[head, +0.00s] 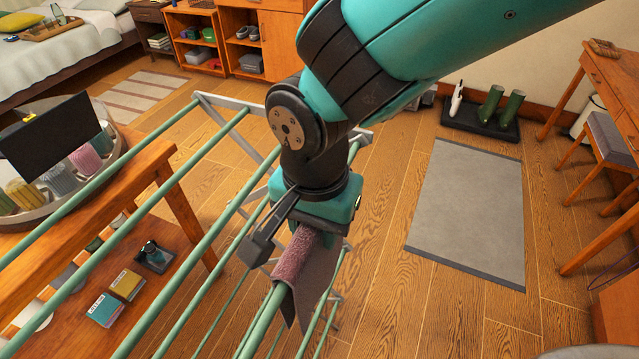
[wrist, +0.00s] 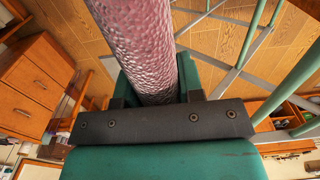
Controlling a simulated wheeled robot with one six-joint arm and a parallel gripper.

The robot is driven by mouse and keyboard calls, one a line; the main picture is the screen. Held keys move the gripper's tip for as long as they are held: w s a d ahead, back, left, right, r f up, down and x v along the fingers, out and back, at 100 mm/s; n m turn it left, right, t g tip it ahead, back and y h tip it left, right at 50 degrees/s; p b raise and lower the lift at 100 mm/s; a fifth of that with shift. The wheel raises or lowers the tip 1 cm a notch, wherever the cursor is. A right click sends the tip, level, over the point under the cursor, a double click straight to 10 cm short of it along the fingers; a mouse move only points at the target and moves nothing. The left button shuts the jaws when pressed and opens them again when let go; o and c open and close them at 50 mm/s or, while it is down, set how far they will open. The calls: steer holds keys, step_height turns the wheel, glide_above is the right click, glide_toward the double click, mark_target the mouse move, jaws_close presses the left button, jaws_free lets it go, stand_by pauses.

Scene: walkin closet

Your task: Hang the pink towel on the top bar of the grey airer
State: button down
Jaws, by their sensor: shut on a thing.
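The pink towel (head: 296,258) is below my gripper (head: 310,226) in the head view. Its top is a rounded pink fold, and darker greyish flaps hang down from it. It appears to lie along a green bar of the grey airer (head: 228,112), with flaps on both sides of that bar; I cannot tell how firmly it rests there. In the wrist view the towel (wrist: 138,40) is a thick, bumpy pink roll running down between my jaws (wrist: 155,97). My gripper is shut on the towel. My wrist hides the towel's far end.
A wooden table (head: 170,190) with a tray of rolled towels and a dark panel (head: 52,135) stands left, close to the airer. A grey rug (head: 470,205) lies on open floor at right. A desk (head: 612,85) and stool (head: 612,140) stand at far right.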

steer(key=shift+f, duration=0.1)
steer(key=c, duration=0.7)
jaws_free()
steer(key=shift+o, duration=0.2)
step_height(320, 180, up, 17)
steer(key=s+d+f+n+y, duration=0.2)
steer(key=d+n, duration=0.3)
steer(key=d, duration=0.3)
steer(key=s+d+f+n+y, duration=0.2)
steer(key=d+n, duration=0.4)
steer(key=d, duration=0.3)
step_height(320, 180, down, 2)
steer(key=shift+s+f, duration=0.1)
steer(key=shift+s, duration=0.45)
steer(key=shift+d, duration=0.1)
